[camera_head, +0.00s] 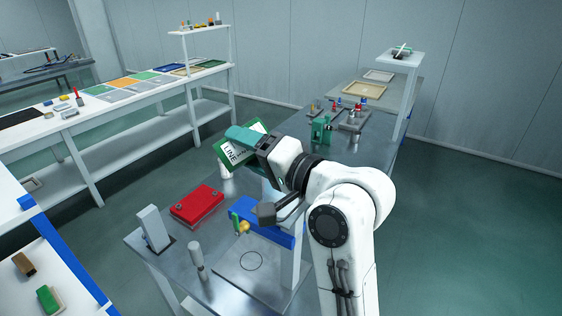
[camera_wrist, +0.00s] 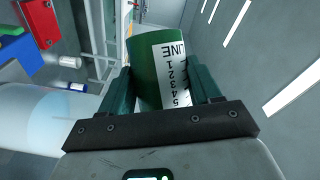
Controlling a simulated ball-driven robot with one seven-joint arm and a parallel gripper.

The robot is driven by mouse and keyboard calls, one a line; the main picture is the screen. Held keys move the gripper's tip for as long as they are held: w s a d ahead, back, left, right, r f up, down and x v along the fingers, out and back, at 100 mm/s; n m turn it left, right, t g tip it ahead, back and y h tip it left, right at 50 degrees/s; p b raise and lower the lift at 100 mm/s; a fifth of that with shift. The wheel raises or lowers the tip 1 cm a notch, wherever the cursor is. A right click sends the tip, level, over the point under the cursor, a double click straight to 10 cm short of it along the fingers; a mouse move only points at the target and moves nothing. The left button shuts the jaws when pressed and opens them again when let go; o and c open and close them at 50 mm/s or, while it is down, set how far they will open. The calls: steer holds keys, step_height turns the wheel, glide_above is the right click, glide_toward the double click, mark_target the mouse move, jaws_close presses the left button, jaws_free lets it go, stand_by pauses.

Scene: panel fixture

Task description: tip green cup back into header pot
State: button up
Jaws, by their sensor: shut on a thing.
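The green cup (camera_head: 231,155) is held tilted above the far part of the steel bench, its white label with "LINE" lettering facing the body camera. In the wrist view the cup (camera_wrist: 145,70) fills the space between the teal fingers. My gripper (camera_head: 243,140) is shut on it; the fingers press both sides in the wrist view (camera_wrist: 163,85). The inside of the cup does not show. A large pale, partly see-through cylinder (camera_wrist: 35,115) at the left of the wrist view may be the header pot, apart from the cup. I cannot make out the pot in the body view.
A red box (camera_head: 197,206), a blue bar (camera_head: 262,222) and a grey upright block (camera_head: 153,228) stand on the bench (camera_head: 185,262). A teal fixture (camera_head: 321,130) stands farther back. A white shelf table (camera_head: 150,95) runs along the left, with open floor between.

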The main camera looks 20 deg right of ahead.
steer(key=shift+d+r+m+t, duration=0.3)
steer(key=shift+d+r+m, duration=0.3)
steer(key=shift+m, duration=0.4)
stand_by(1.5)
steer(key=shift+w+d+r+m+t+y+p, duration=0.15)
steer(key=shift+d+m+t+y+p, duration=0.2)
steer(key=shift+m, duration=0.55)
stand_by(1.1)
steer(key=shift+a, duration=0.1)
steer(key=a+n, duration=0.1)
steer(key=f+n+g+b, duration=0.1)
steer(key=n, duration=0.1)
steer(key=shift+a+f+n, duration=0.25)
steer(key=shift+a+n, duration=0.05)
steer(key=shift+a, duration=0.1)
steer(key=shift+d+r, duration=0.1)
